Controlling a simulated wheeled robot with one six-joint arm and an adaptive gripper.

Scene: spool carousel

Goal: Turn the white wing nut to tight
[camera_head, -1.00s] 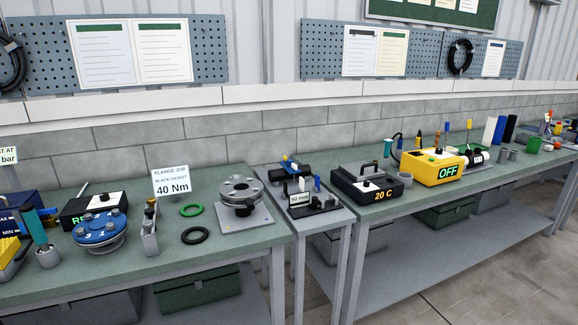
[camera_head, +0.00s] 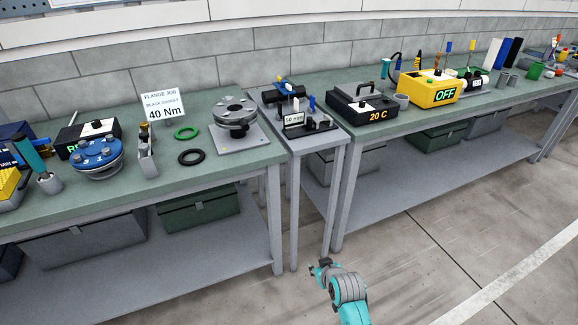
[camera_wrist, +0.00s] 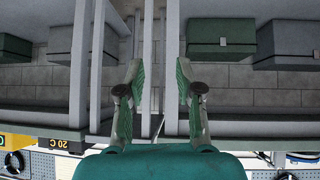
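I cannot make out a white wing nut in either view; it is hidden or too small to tell. My gripper (camera_head: 322,268) is low in front of the benches in the head view, well apart from everything on them. In the wrist view my gripper (camera_wrist: 158,85) shows two fingers spread apart with nothing between them. A small fixture (camera_head: 308,125) with a "50 mm" sign stands on the narrow middle bench. A grey flange assembly (camera_head: 236,118) sits on a plate on the left bench.
The left bench holds a blue flange (camera_head: 97,158), a green ring (camera_head: 187,133), a black ring (camera_head: 191,157) and a "40 Nm" sign (camera_head: 164,105). The right bench holds a "20 C" box (camera_head: 362,105) and a yellow "OFF" box (camera_head: 430,87). Open floor (camera_head: 440,265) lies in front.

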